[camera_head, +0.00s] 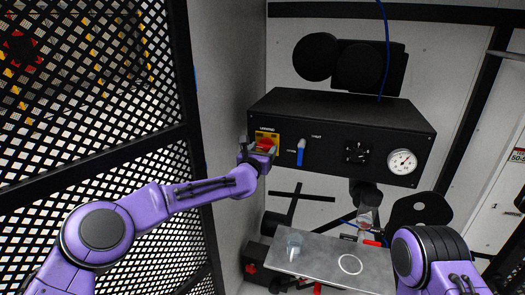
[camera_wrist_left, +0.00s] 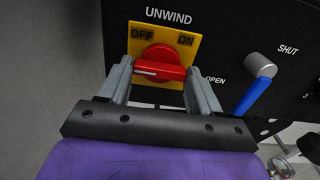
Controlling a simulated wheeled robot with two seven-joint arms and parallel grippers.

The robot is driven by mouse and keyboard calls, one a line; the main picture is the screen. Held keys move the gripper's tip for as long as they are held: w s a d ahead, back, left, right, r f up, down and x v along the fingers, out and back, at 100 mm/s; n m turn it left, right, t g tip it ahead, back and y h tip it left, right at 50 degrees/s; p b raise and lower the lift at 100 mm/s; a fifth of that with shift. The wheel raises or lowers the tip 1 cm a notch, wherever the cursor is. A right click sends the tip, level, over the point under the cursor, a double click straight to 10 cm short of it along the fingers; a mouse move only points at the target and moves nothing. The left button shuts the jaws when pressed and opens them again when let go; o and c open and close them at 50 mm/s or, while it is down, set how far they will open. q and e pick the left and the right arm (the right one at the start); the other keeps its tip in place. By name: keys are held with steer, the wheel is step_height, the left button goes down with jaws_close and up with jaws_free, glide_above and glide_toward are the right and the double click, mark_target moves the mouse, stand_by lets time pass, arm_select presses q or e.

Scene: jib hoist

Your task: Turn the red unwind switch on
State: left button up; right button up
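The red unwind switch (camera_head: 267,144) is on a yellow plate at the left end of the black control box. In the left wrist view the red knob (camera_wrist_left: 160,69) has its white mark pointing left, toward the OFF side of the plate. My left gripper (camera_head: 256,156) is at the switch. In the left wrist view its two fingers (camera_wrist_left: 160,78) stand on either side of the knob, close to its ends. I cannot tell whether they press on it. My right arm shows at the lower right, its gripper out of view.
A blue-handled valve (camera_head: 300,152) sits just right of the switch, also close to the right finger. Further right are a black dial (camera_head: 356,152) and a white gauge (camera_head: 402,161). A metal tray (camera_head: 325,262) with a clear cup lies below. Black mesh fencing (camera_head: 100,150) stands left.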

arm_select(q)
steer(key=shift+f+m+b, duration=0.15)
steer(key=shift+m+b, duration=0.55)
steer(key=shift+b, duration=0.05)
steer(key=shift+m+b, duration=0.95)
steer(key=shift+m, duration=0.25)
steer(key=m+b, duration=0.1)
steer(key=m, duration=0.2)
steer(key=shift+m+b, duration=0.3)
steer(key=m+b, duration=0.1)
steer(key=m, duration=0.9)
steer(key=shift+m, duration=0.4)
steer(key=o, duration=1.1)
steer(key=shift+c, duration=0.2)
